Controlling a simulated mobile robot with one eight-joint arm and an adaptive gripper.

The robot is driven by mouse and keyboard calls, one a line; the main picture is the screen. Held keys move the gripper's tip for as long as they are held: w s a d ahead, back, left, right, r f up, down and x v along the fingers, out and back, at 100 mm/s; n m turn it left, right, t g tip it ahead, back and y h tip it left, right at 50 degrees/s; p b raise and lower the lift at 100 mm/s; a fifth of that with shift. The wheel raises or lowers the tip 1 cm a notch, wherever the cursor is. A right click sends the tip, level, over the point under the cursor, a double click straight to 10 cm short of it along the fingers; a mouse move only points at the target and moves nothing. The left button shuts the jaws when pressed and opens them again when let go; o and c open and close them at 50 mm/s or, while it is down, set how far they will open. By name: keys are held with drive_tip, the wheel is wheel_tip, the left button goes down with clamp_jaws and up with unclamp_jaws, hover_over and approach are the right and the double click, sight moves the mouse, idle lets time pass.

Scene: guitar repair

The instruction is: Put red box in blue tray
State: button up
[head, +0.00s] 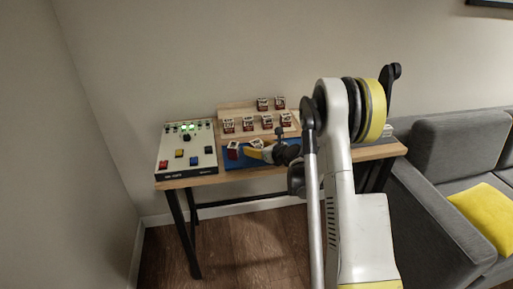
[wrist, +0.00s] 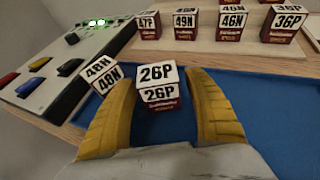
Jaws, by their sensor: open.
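A dark red box with a white top labelled 26P (wrist: 158,90) stands between the fingertips of my gripper (wrist: 162,78) in the wrist view. The yellow fingers are open, one on each side of it, with gaps visible. A second box labelled 48N (wrist: 101,75) is tilted beside the left finger, which partly hides it. The blue tray (wrist: 272,112) spreads under and around the gripper. In the head view the blue tray (head: 236,164) lies on the table's front, with my gripper (head: 254,149) low over it and a red box (head: 232,154) at its left end.
A wooden stepped rack (head: 236,112) with several similar red boxes stands behind the tray. A white control panel (head: 178,163) with coloured buttons and green lights is at the left. A grey sofa (head: 430,165) stands at the right. The tray's right part is clear in the wrist view.

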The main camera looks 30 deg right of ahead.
drive_tip(key=shift+r, duration=0.2)
drive_tip(key=p+v, duration=0.4)
drive_tip(key=v, duration=0.8)
drive_tip(key=s+a+r+m+t+h, duration=0.1)
drive_tip(key=a+r+m+t+h, duration=0.15)
drive_tip(key=r+m, duration=0.85)
drive_tip(key=s+a+r+m+t+h, duration=0.15)
drive_tip(key=r+m+h, duration=0.4)
drive_tip(key=r, duration=1.05)
drive_tip(key=s+a+f+m+g+y, duration=0.3)
drive_tip(key=s+a+f+m+g, duration=0.2)
drive_tip(key=s+a+m, duration=0.4)
drive_tip(key=s+a+f+m+g+y, duration=0.3)
drive_tip(key=s+a+f+m+g, duration=0.2)
drive_tip(key=s, duration=1.1)
drive_tip(key=a+f+m, duration=0.3)
drive_tip(key=a+m, duration=0.2)
drive_tip(key=m, duration=0.1)
drive_tip(key=shift+s+m+y, duration=0.25)
drive_tip(key=shift+m+y, duration=0.05)
drive_tip(key=shift+m, duration=0.05)
